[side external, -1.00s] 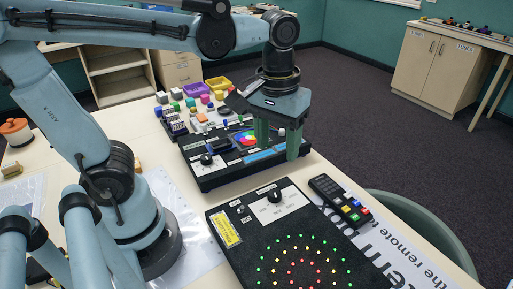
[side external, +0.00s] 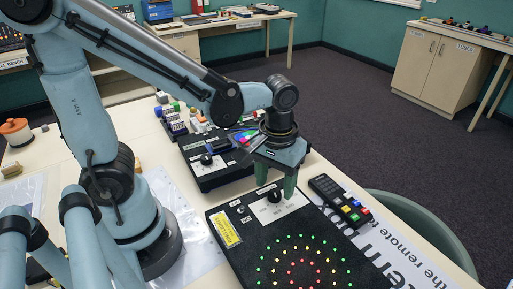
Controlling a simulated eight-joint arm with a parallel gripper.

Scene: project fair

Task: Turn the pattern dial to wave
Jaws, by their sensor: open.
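The black panel (side external: 222,263) lies flat on the table, with rings of small coloured lights on its front part. Its black dial (side external: 275,196) sits on a white label plate near the back edge; the lettering is too small to read, so I cannot tell its setting. My gripper (side external: 275,192) is pointed down at the dial, with its green fingers apart. One finger shows on each side of the dial. I cannot tell whether they touch it.
A second black box (side external: 215,182) with a knob stands just behind the panel. A black remote (side external: 340,200) with coloured buttons lies to the right on a printed banner (side external: 420,262). Small coloured blocks (side external: 175,106) stand at the back. A chair back (side external: 425,235) is at the table's right edge.

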